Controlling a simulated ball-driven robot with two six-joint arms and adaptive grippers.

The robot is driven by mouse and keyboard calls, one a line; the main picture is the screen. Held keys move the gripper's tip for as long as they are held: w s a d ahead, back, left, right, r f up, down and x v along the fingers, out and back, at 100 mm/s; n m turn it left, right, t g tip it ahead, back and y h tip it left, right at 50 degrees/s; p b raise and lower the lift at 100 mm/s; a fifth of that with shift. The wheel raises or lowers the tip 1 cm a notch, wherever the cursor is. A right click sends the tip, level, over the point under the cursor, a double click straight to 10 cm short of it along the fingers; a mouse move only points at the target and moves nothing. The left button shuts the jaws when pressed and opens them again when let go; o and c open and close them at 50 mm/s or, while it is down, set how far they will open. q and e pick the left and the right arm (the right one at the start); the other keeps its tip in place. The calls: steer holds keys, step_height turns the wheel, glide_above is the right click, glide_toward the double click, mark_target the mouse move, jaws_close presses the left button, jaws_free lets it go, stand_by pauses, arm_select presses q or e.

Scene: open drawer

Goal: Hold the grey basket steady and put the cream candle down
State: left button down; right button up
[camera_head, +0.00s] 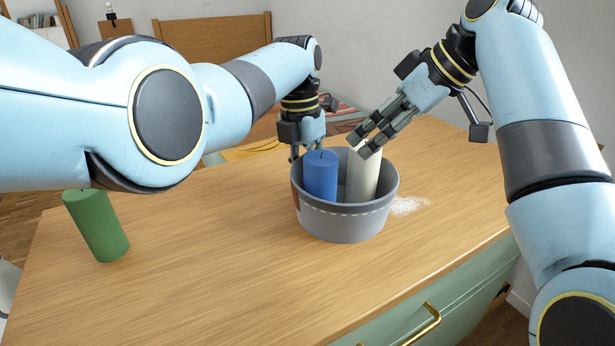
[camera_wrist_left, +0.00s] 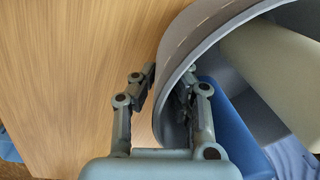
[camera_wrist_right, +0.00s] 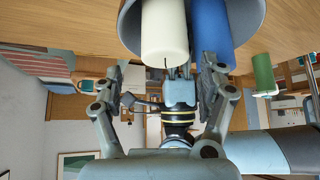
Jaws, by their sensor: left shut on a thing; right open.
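The grey basket (camera_head: 343,222) stands upright on the wooden cabinet top. The cream candle (camera_head: 364,180) stands inside it on the right, beside a blue candle (camera_head: 320,176). My left gripper (camera_head: 307,150) is at the basket's far rim; in the left wrist view its fingers (camera_wrist_left: 165,88) are shut on the basket wall (camera_wrist_left: 190,42), one on each side. My right gripper (camera_head: 363,143) is open at the top of the cream candle. In the right wrist view the cream candle (camera_wrist_right: 164,35) lies ahead between the spread fingers, with gaps at both sides. The candle bottoms are hidden by the basket wall.
A green candle (camera_head: 97,225) stands, seeming tilted, at the left of the cabinet top. A white powdery patch (camera_head: 409,205) lies right of the basket. A brass drawer handle (camera_head: 422,325) is at the front. The wood in front of the basket is clear.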

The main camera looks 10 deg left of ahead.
steer(key=v, duration=1.1)
arm_select(q)
steer(key=c, duration=1.4)
jaws_free()
steer(key=shift+r, duration=0.1)
